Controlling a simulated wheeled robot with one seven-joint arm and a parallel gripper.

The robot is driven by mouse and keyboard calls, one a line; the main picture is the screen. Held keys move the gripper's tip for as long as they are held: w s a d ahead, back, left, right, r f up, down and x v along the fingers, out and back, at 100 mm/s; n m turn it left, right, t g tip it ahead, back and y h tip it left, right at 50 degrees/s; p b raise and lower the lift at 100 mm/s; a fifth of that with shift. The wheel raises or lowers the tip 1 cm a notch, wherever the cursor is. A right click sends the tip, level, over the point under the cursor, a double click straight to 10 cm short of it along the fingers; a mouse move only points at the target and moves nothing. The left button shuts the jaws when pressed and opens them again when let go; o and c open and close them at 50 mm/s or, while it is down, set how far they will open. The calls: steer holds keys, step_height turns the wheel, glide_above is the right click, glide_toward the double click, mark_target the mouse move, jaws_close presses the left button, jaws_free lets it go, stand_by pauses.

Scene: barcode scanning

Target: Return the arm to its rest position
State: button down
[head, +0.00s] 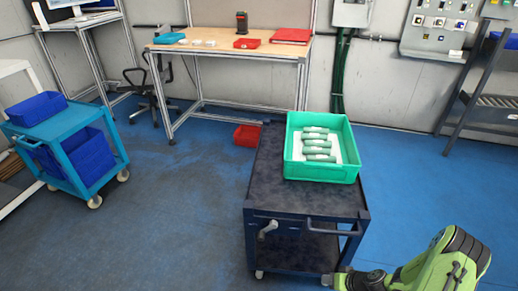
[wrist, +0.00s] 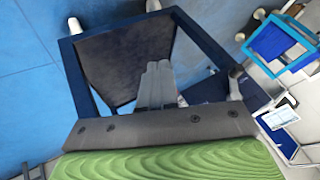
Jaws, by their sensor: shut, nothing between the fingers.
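My arm, green and dark grey, reaches into the bottom right of the head view, low beside the near right corner of the dark cart (head: 275,197). In the wrist view my gripper (wrist: 157,70) is shut, its two grey fingers together with nothing between them. The cart's frame (wrist: 75,75) shows behind the fingers there. On the cart top stands a green bin (head: 322,172) holding several green cylindrical items (head: 317,144) on a white insert. My gripper is apart from the bin and its contents. The fingertips are hard to make out in the head view.
A blue cart (head: 70,135) with blue bins stands at the left. A workbench (head: 235,45) with trays and a small dark device (head: 241,22) is at the back. A red bin (head: 247,135) sits on the floor. The blue floor (head: 420,190) right of the dark cart is clear.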

steer(key=a+r+n+g+h, duration=0.1)
steer(key=a+r+h, duration=0.1)
steer(key=r, duration=1.1)
steer(key=a+r+n+g+h, duration=0.1)
steer(key=a+r+n, duration=0.1)
steer(key=r, duration=1.1)
steer(key=s+a+r+m+t+h+p, duration=0.1)
steer(key=s+a+r+m, duration=0.1)
steer(key=s+r, duration=0.75)
steer(key=s+a+r+m+t+h, duration=0.1)
steer(key=s+a+r, duration=0.2)
steer(key=s+r, duration=0.65)
step_height(320, 180, up, 14)
steer(key=p, duration=1.5)
steer(key=shift+s+d, duration=0.15)
steer(key=shift+s, duration=0.1)
